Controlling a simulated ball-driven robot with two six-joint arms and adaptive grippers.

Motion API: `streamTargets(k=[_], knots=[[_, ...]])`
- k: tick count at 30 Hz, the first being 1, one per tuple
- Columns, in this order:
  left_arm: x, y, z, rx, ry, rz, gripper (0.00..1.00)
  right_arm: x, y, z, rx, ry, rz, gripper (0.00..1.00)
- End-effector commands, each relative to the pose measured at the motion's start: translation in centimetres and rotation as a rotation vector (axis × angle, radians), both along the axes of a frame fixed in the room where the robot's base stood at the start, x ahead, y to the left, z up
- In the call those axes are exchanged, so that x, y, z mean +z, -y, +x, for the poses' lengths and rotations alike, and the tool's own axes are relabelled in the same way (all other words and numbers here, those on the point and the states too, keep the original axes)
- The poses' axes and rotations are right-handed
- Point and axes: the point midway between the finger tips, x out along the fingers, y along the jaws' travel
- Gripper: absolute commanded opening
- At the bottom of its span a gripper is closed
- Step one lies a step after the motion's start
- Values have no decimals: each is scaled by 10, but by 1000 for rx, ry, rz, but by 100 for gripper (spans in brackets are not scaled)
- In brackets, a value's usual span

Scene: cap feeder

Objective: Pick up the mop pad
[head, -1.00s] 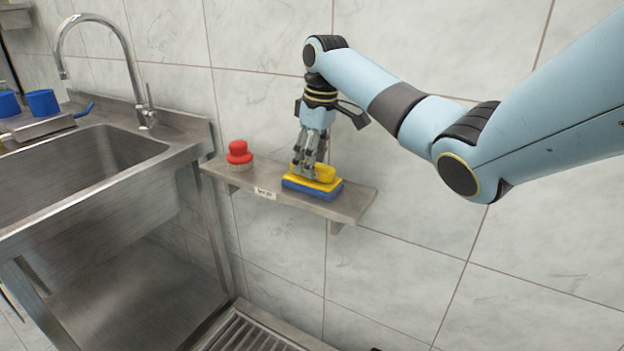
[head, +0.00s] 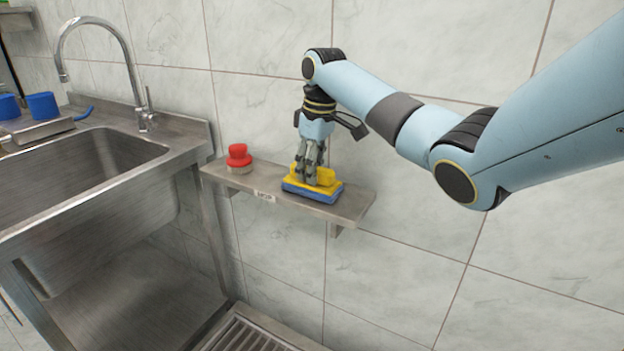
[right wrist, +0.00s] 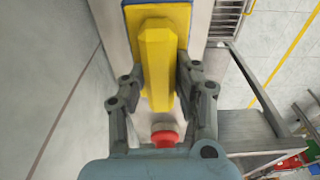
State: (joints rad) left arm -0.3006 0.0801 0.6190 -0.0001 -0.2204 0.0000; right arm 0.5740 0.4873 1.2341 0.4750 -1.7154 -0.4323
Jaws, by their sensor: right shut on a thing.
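The mop pad (head: 314,190) is a yellow block with a raised yellow grip and a blue underside. It sits on the small metal wall shelf (head: 348,207), right of the sink. My right gripper (head: 309,178) points down over it and is shut on its yellow grip. In the right wrist view the mop pad (right wrist: 157,50) lies between the two fingers (right wrist: 158,90), one on each side of the grip. The pad appears to rest on the shelf; a small gap beneath cannot be told. My left gripper is not in view.
A red-topped brush-like object (head: 239,157) stands left of the pad on the shelf; its red top also shows in the right wrist view (right wrist: 164,136). A metal sink (head: 90,175) with a tall faucet (head: 143,105) is at the left. The tiled wall is close behind the shelf.

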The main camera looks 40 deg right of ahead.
Motion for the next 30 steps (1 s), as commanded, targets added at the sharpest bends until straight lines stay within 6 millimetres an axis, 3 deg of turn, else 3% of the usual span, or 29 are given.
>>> streamTargets(k=[8,14,24,30], knots=[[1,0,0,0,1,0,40,12,0,1,1,2,-1,0],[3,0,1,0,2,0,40,46,1,1,0,5,-2,0],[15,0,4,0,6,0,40,85,-26,-68,3,1,-4,0],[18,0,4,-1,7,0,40,104,-37,-96,2,2,-3,0]])
